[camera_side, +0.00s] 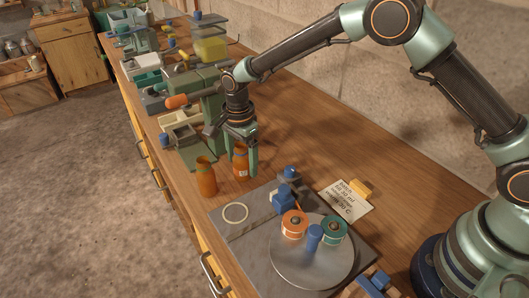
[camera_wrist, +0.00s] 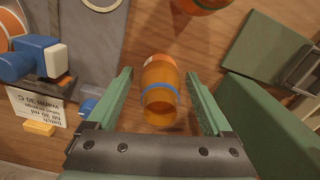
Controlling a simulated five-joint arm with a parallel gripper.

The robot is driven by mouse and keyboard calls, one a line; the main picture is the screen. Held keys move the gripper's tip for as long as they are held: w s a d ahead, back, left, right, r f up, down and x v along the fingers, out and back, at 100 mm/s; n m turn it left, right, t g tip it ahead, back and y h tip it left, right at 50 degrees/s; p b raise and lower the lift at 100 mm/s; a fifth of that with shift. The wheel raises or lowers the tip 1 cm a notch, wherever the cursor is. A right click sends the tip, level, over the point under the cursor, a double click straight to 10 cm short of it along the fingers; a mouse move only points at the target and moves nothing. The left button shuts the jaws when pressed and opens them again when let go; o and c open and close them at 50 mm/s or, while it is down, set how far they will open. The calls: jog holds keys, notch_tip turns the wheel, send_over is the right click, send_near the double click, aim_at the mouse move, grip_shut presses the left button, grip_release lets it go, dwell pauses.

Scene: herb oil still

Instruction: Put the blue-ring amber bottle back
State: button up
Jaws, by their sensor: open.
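The blue-ring amber bottle (camera_wrist: 160,78) is between the open fingers of my gripper (camera_wrist: 160,73) in the wrist view, with a gap on each side. Its blue band and open mouth face the camera. In the side view this bottle (camera_side: 240,160) appears upright on the wooden bench, with a white label on its side, and my gripper (camera_side: 236,155) is around it from above. A second amber bottle (camera_side: 206,178) stands to its left, nearer the bench's front edge; part of it shows at the top of the wrist view (camera_wrist: 203,3).
A grey mat (camera_side: 225,225) with a pale ring mark (camera_side: 236,212) lies nearer my base. It holds a round plate (camera_side: 285,270) with orange and green spools. A note card (camera_side: 343,202) lies behind. Green equipment (camera_side: 208,85) and trays crowd the far side.

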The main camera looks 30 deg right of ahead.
notch_tip(320, 180, up, 11)
jog(key=shift+r, duration=0.1)
jog(key=s+d+r+n+t, duration=0.3)
jog(key=s+d+r+n, duration=0.4)
jog(key=d+r, duration=0.35)
jog(key=s+d+n+t, duration=0.2)
jog(key=s+d+n, duration=0.6)
jog(key=s, duration=0.4)
jog(key=shift+s+d+r+t, duration=0.15)
jog(key=shift+s+d+t, duration=0.05)
jog(key=shift+t, duration=0.1)
